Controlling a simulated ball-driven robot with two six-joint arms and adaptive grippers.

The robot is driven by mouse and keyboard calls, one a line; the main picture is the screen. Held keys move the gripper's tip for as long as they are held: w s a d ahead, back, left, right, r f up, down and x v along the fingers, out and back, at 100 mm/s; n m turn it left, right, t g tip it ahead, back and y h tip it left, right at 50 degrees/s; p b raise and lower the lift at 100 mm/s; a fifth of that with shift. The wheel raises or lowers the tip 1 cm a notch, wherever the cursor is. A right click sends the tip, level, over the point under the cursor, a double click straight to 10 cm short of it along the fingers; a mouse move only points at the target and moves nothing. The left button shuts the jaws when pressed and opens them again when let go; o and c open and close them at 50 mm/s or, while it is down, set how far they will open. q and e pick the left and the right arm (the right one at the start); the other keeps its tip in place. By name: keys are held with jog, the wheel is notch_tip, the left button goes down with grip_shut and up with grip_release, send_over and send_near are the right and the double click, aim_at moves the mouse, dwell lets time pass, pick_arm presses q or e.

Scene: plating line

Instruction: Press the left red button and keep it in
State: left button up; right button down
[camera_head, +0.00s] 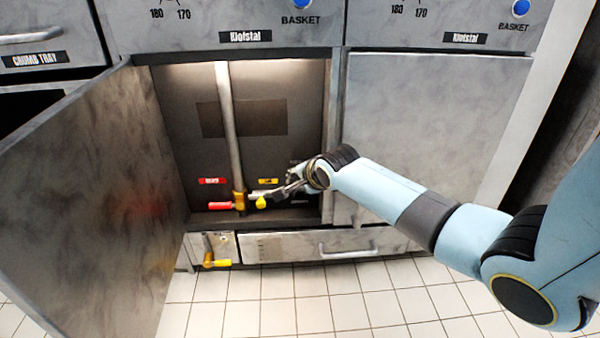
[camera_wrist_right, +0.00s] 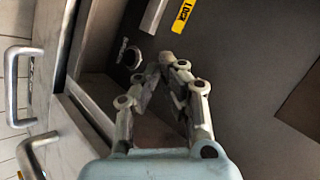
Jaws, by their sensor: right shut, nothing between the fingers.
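No red button can be made out with certainty. In the head view a red lever grip (camera_head: 221,206) shows low in the open cabinet, left of the pipe (camera_head: 228,120), under a red label (camera_head: 212,181). My right gripper (camera_head: 279,193) is inside the cabinet at the lower right, right of a yellow knob (camera_head: 261,203). In the right wrist view, my right gripper (camera_wrist_right: 170,62) is shut and empty. Its fingertips are just right of a round dark button or knob with a pale ring (camera_wrist_right: 131,57); contact cannot be told. My left gripper is not in view.
The cabinet door (camera_head: 95,200) stands open at left. A closed door (camera_head: 430,120) is at right. Below are a drawer (camera_head: 285,246) and a yellow-handled valve (camera_head: 215,262). A yellow label (camera_wrist_right: 183,15) is beyond my fingers in the wrist view. Tiled floor lies clear in front.

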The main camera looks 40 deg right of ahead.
jog(key=shift+w+d, duration=0.25)
jog(key=shift+w, duration=0.15)
dwell(0.4)
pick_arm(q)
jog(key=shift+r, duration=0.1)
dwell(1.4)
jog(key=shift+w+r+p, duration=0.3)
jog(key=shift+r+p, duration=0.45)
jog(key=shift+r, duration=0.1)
pick_arm(e)
jog(key=shift+s+a, duration=0.5)
jog(key=shift+s, duration=0.25)
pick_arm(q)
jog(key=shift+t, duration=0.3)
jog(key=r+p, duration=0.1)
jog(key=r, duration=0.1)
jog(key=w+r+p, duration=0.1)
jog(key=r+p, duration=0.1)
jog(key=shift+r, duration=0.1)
pick_arm(e)
jog(key=s+a, duration=0.1)
jog(key=s, duration=0.2)
jog(key=s+a, duration=0.1)
jog(key=shift+s+a, duration=0.15)
jog(key=shift+a, duration=0.15)
